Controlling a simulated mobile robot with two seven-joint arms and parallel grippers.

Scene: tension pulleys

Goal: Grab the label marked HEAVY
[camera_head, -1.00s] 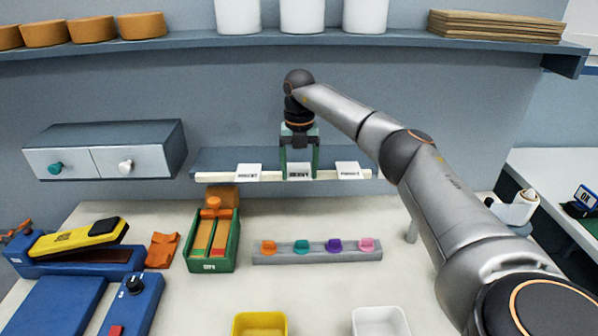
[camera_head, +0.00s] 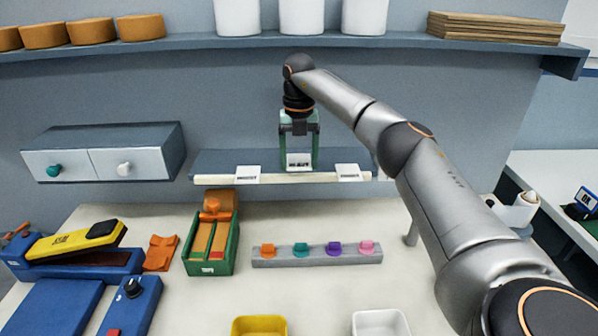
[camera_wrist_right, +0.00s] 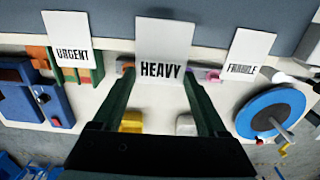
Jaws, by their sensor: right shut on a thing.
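The HEAVY label (camera_head: 299,160) is a white card with dark print. My right gripper (camera_head: 299,158) is shut on it, one green finger at each side, and holds it just above the pale rail (camera_head: 215,179) of the small wall shelf. The right wrist view shows the HEAVY label (camera_wrist_right: 162,55) upright between the fingertips, its word readable. The URGENT label (camera_head: 247,174) stands on the rail to the left, and the FRAGILE label (camera_head: 348,171) to the right. My left gripper is not in view.
A grey drawer unit (camera_head: 105,152) hangs left of the shelf. Below on the table are a green box (camera_head: 225,245), a grey rack (camera_head: 320,256) with several coloured clips, a yellow bin (camera_head: 259,326) and a white bin (camera_head: 380,322). A long upper shelf (camera_head: 330,42) runs above my arm.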

